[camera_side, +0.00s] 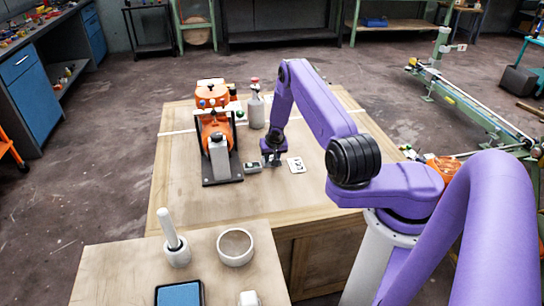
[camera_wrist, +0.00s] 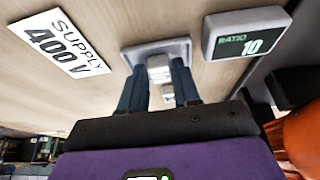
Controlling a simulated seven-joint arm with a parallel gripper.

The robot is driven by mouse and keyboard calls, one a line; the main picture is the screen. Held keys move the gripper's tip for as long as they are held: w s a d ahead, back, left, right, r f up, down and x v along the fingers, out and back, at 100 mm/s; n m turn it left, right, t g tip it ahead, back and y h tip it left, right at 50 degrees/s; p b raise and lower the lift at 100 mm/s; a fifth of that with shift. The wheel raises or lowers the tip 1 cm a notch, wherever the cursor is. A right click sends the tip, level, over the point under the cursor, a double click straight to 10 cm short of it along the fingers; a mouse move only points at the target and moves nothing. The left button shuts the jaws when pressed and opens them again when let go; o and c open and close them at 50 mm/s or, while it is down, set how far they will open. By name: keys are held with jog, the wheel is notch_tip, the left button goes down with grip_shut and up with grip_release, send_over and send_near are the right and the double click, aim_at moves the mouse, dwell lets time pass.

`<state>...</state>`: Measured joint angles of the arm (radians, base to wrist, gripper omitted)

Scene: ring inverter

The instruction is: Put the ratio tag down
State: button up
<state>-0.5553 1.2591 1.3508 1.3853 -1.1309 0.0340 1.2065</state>
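The ratio tag (camera_wrist: 247,33), a pale block with a dark face reading "RATIO 10", lies at the upper right of the wrist view. In the side view it is the small block (camera_side: 252,168) beside the orange machine's base. My gripper (camera_wrist: 159,72) points down at the table just beside the tag, apart from it. Its two dark blue fingers close on the pale knob of a flat grey plate (camera_wrist: 184,46). I cannot tell whether the plate touches the table. My gripper also shows in the side view (camera_side: 272,160).
A white card reading "SUPPLY 400V" (camera_wrist: 60,43) lies left of my fingers in the wrist view. The orange machine (camera_side: 213,125) stands on a dark base close by, with a grey bottle (camera_side: 256,108) behind. The table's front part (camera_side: 215,205) is clear.

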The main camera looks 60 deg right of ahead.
jog(key=shift+r, duration=0.1)
jog(key=v, duration=1.2)
jog(key=w+a+r+n, duration=0.5)
jog(key=w+a+r, duration=0.2)
jog(key=a+r, duration=0.3)
jog(key=s+a+r+n+y, duration=0.1)
jog(key=s+a+r+n, duration=0.15)
jog(key=a, duration=0.35)
jog(key=s+a+r+n, duration=0.1)
jog(key=a+r+n, duration=0.15)
jog(key=a, duration=0.45)
jog(key=s+a+r+n+y, duration=0.1)
jog(key=s+a+r+n, duration=0.2)
jog(key=s, duration=0.4)
jog(key=s+a+r+n+y, duration=0.1)
jog(key=s+a+r+n, duration=0.15)
jog(key=s, duration=0.45)
jog(key=s+r+n+g, duration=0.1)
jog(key=s+n+g, duration=0.2)
jog(key=s, duration=1.5)
jog(key=d+n, duration=0.1)
jog(key=n, duration=0.2)
jog(key=shift+s+r+y, duration=0.3)
jog(key=shift+s, duration=0.05)
